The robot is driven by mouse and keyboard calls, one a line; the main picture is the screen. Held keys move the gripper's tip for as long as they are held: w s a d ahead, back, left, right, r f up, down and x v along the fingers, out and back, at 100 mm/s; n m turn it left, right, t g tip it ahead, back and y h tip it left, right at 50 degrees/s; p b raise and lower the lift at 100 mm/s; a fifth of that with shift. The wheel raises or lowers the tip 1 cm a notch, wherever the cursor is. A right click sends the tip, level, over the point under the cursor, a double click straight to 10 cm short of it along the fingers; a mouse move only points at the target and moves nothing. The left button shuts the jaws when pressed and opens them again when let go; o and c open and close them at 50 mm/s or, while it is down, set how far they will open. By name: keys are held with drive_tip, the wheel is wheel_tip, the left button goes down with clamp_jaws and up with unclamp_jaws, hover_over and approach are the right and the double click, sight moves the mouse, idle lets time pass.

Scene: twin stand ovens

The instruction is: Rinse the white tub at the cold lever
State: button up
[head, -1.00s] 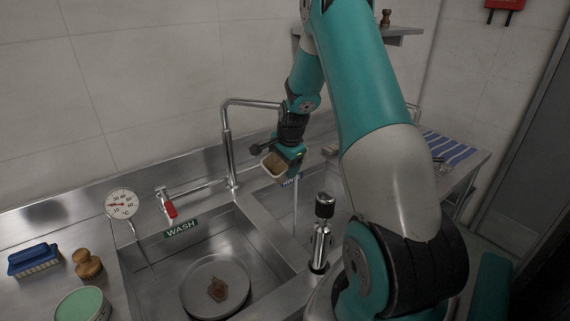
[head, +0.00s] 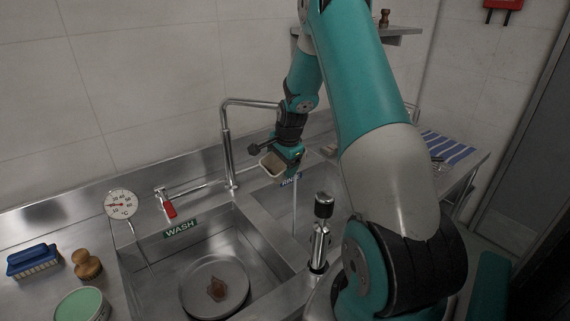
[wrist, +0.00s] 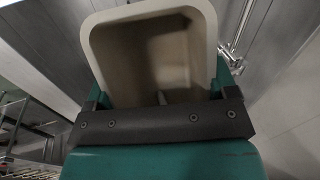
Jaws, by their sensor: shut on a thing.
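My gripper (head: 284,158) is shut on the white tub (head: 272,169) and holds it over the rinse basin (head: 265,199). The tub is tilted, its open mouth towards the head camera. In the wrist view the tub's pale rim (wrist: 150,13) and brownish inside fill the space beyond my gripper (wrist: 160,118). A thin pale stream (head: 295,208), seemingly water, falls below the gripper into the rinse basin. The spout (head: 250,102) bends over from the left and its end is behind my arm. I cannot make out the cold lever.
The wash basin at the left holds a grey plate (head: 215,277) with a brown stain. A red lever (head: 169,210) sits on the wall pipe. A thermometer (head: 121,204), blue brush (head: 34,261), wooden knob brush (head: 87,265) and green-topped tub (head: 82,305) stand left. A metal post (head: 320,235) rises at the front.

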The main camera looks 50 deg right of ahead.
drive_tip(key=shift+a, duration=0.15)
drive_tip(key=s+a, duration=0.3)
drive_tip(key=a, duration=0.4)
idle(0.5)
idle(1.1)
drive_tip(key=s+a+r+p, duration=0.2)
drive_tip(key=a+r, duration=0.2)
drive_tip(key=shift+a, duration=0.4)
idle(0.7)
